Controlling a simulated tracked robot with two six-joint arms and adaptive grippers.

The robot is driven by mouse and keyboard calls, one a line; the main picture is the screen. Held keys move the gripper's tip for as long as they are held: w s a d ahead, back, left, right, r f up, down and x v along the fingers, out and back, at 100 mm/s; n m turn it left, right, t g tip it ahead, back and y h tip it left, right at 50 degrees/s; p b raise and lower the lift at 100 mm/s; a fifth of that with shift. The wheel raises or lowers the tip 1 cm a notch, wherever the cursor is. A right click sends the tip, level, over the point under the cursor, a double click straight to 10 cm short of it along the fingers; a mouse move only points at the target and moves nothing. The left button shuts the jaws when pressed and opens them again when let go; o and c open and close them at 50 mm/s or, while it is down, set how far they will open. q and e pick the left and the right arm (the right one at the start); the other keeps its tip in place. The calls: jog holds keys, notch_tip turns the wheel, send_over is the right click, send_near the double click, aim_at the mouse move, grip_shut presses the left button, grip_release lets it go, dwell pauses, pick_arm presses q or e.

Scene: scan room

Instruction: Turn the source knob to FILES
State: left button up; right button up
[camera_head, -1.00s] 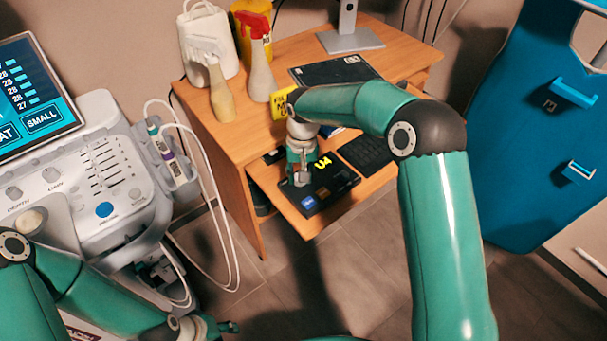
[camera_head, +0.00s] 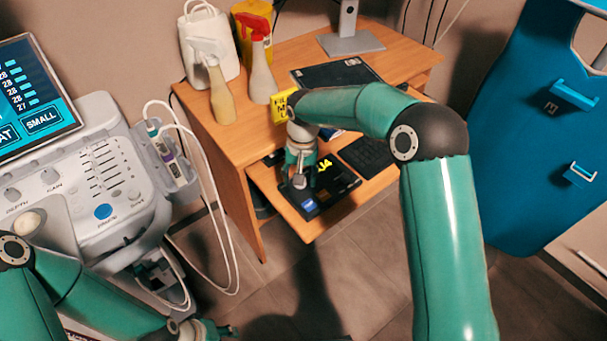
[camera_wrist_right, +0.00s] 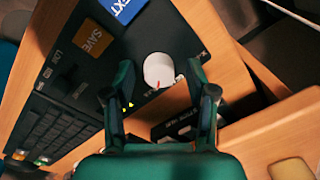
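The source knob is a pale round knob (camera_wrist_right: 158,70) with a red mark, on a black control panel (camera_wrist_right: 75,45) with yellow markings. In the head view the panel (camera_head: 342,183) lies on the desk's pull-out shelf. My right gripper (camera_wrist_right: 160,84) is open, its fingers apart on either side of the knob, with gaps visible; I see no clear contact. In the head view this gripper (camera_head: 299,181) points down over the panel. The lettering around the knob is too small or covered to read. My left gripper (camera_head: 226,330) is low at the left, away from the panel; its finger opening is unclear.
The panel also carries a blue NEXT key (camera_wrist_right: 122,8) and an orange SAVE key (camera_wrist_right: 95,37). Spray bottles (camera_head: 262,75) stand on the desk (camera_head: 235,140) above. An ultrasound console (camera_head: 95,185) with hanging cables is at the left.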

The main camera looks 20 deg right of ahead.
jog(key=shift+r, duration=0.1)
jog(key=shift+r, duration=0.15)
notch_tip(320, 180, up, 11)
jog(key=shift+d+r, duration=0.2)
jog(key=shift+d, duration=0.05)
dwell(0.7)
